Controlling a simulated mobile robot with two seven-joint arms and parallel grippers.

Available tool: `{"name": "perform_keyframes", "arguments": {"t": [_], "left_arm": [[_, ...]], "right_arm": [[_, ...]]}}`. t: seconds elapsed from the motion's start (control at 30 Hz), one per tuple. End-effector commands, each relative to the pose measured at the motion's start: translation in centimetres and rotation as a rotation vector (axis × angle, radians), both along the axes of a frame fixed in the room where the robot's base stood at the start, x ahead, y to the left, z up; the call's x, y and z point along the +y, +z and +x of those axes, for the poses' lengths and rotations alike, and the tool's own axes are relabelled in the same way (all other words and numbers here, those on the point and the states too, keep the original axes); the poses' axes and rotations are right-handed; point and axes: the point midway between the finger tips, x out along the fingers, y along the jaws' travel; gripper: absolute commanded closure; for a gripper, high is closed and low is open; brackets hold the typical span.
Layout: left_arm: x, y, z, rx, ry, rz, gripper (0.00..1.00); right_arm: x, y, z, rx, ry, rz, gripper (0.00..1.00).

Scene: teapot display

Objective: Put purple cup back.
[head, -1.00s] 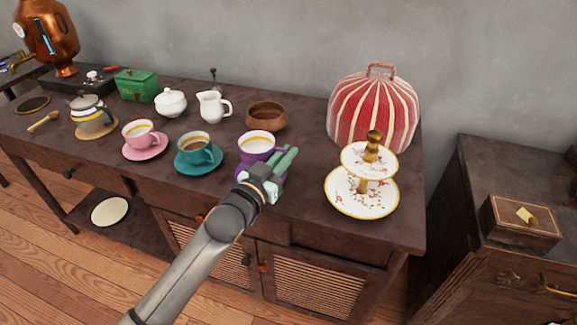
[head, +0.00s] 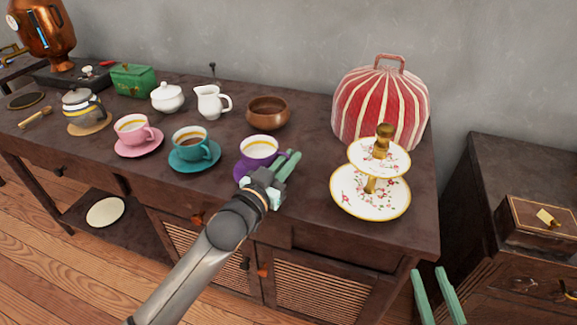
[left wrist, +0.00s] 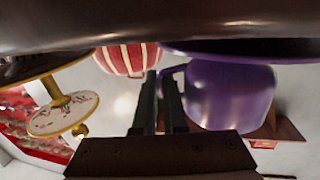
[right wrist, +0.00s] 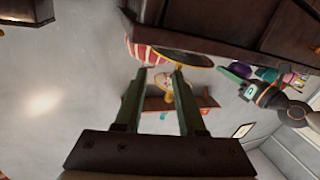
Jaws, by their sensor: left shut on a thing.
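The purple cup (head: 258,150), with a pale inside, is upright over its purple saucer (head: 239,171) near the front of the dark table. My left gripper (head: 287,166) is at the cup's right side, shut on its handle. In the left wrist view, the cup (left wrist: 232,97) appears upside down beside the nearly closed fingers (left wrist: 161,90), with the saucer (left wrist: 240,51) close against its base. I cannot tell whether the cup touches the saucer. My right gripper (head: 437,292) is open and empty in front of the table's right end; its fingers (right wrist: 155,90) stand apart in the right wrist view.
A teal cup (head: 192,143) and a pink cup (head: 131,128) stand to the left on saucers. A tiered floral stand (head: 370,203) and a red striped cover (head: 380,105) are to the right. A brown bowl (head: 267,113) is behind.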

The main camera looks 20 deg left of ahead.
Motion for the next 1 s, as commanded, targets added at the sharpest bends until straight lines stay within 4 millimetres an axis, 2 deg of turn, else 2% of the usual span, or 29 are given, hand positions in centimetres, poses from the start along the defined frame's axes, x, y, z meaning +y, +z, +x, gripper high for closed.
{"name": "perform_keyframes", "arguments": {"t": [0.2,0.33,0.47,0.87,0.9,1.0], "left_arm": [[-0.2,-0.9,-0.3,-0.002,0.000,0.001,1.00],[-0.2,-1.1,-0.5,-0.003,-0.001,0.000,1.00],[-0.2,-1.1,-0.5,-0.003,-0.001,0.000,1.00],[-0.2,-1.4,-0.5,-0.002,0.000,0.001,1.00],[-0.2,-1.4,-0.5,0.000,0.000,0.000,0.89],[-0.2,-1.4,-0.5,0.000,0.000,0.000,0.78]], "right_arm": [[0.3,5.2,-0.3,-0.223,0.028,0.001,0.61],[0.5,7.1,-0.6,-0.301,0.040,0.001,0.61],[0.5,7.8,-0.8,-0.327,0.044,0.000,0.61],[0.6,8.1,-0.9,-0.340,0.045,0.001,0.61],[0.6,8.2,-0.9,-0.344,0.046,0.002,0.61],[0.6,8.3,-0.9,-0.345,0.046,0.003,0.61]]}}
